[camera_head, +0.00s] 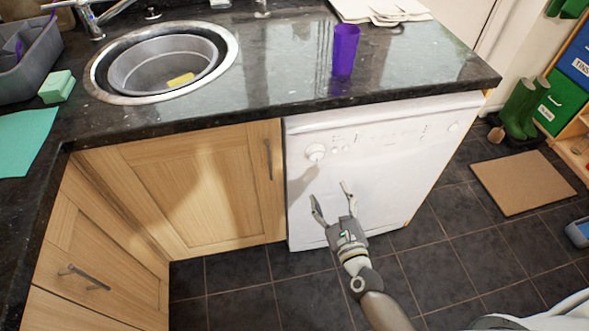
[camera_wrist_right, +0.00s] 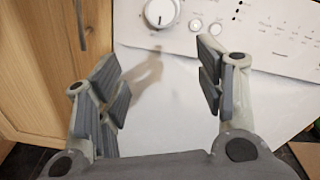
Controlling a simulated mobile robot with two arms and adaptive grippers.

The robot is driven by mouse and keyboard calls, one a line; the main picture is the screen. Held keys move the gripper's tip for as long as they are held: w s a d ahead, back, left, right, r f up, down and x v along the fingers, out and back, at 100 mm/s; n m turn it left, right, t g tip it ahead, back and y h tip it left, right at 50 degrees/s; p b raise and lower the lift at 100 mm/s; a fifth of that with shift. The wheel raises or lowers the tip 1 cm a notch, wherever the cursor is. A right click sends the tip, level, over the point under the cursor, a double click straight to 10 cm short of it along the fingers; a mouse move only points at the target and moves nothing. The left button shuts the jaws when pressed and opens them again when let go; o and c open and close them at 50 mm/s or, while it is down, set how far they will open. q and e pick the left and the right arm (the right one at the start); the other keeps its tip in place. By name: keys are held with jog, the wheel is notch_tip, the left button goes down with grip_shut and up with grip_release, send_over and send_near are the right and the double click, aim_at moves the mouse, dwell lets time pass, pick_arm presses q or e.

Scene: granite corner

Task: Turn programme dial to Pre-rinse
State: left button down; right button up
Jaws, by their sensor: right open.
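The white dishwasher (camera_head: 365,190) stands under the granite counter. Its round programme dial (camera_head: 316,152) is on the left of the white control panel; the dial also shows near the top in the right wrist view (camera_wrist_right: 161,13). A dark mark shows on the dial's lower edge, but the programme labels are too small to read. My right gripper (camera_head: 331,198) is open and empty in front of the dishwasher door, below and a little right of the dial, apart from it. In the right wrist view its fingers (camera_wrist_right: 166,85) are spread wide below the dial. My left gripper is not in view.
Small buttons (camera_wrist_right: 205,28) sit right of the dial. A wooden cupboard with a bar handle (camera_head: 268,159) adjoins the dishwasher on the left. A purple cup (camera_head: 345,50) stands on the counter (camera_head: 430,62) above. The tiled floor (camera_head: 455,245) in front is clear.

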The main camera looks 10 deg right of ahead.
aim_at(317, 156)
jog(key=w+r, duration=0.1)
jog(key=w, duration=0.2)
jog(key=w+r+m, duration=0.1)
jog(key=w, duration=0.2)
jog(key=w+a+r+m, duration=0.1)
jog(key=w, duration=0.2)
jog(key=shift+w+t, duration=0.25)
jog(key=shift+t, duration=0.15)
jog(key=shift+w+a, duration=0.1)
jog(key=shift+w, duration=0.7)
jog(key=c, duration=1)
jog(key=shift+c, duration=0.2)
